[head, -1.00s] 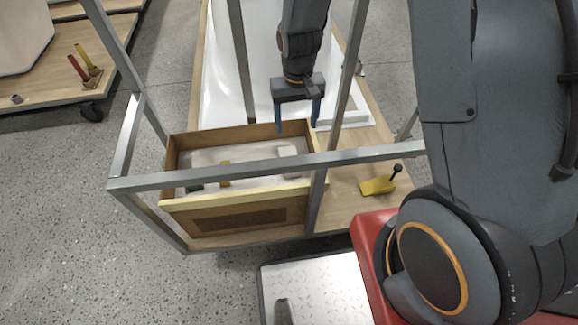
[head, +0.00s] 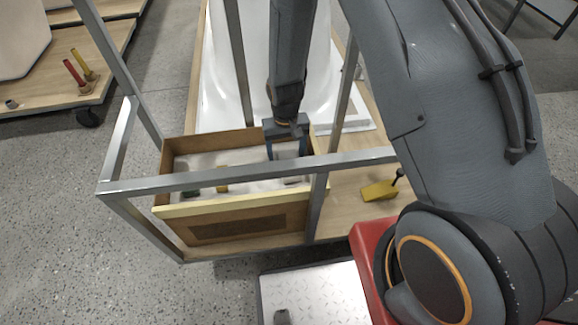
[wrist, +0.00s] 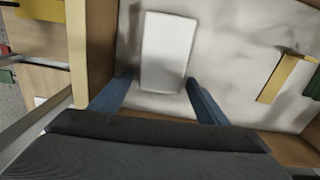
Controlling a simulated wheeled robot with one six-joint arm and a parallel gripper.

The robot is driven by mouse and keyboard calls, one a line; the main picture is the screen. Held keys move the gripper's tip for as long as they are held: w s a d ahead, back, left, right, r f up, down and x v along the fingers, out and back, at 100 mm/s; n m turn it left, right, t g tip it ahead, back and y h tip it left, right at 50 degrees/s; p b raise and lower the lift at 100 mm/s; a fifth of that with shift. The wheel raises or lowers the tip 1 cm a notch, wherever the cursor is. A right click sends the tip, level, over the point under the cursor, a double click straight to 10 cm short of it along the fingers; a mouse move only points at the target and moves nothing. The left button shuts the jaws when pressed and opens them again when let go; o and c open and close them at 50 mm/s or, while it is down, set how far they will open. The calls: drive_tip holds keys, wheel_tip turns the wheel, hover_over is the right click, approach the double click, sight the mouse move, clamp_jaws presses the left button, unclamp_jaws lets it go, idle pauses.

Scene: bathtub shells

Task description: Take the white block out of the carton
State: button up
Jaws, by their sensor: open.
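The white block (wrist: 168,50) lies flat on the pale floor of the open brown carton (head: 205,142), close to one side wall. My gripper (head: 287,152) points down into the carton from above. In the wrist view, its two blue fingers (wrist: 160,80) are open and apart, one toward each long side of the block's near end. I cannot tell how far the fingertips are above the block or whether they touch it. In the head view, the gripper and a frame bar largely hide the block.
A yellow piece (wrist: 285,78) and a green piece (head: 192,192) also lie in the carton. Grey metal frame bars (head: 240,178) cross in front of and beside it. A yellow tool (head: 380,190) lies on the wooden board to the right. A white tub shell (head: 225,75) stands behind.

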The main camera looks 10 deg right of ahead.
drive_tip(key=shift+c, duration=0.5)
drive_tip(key=c, duration=1)
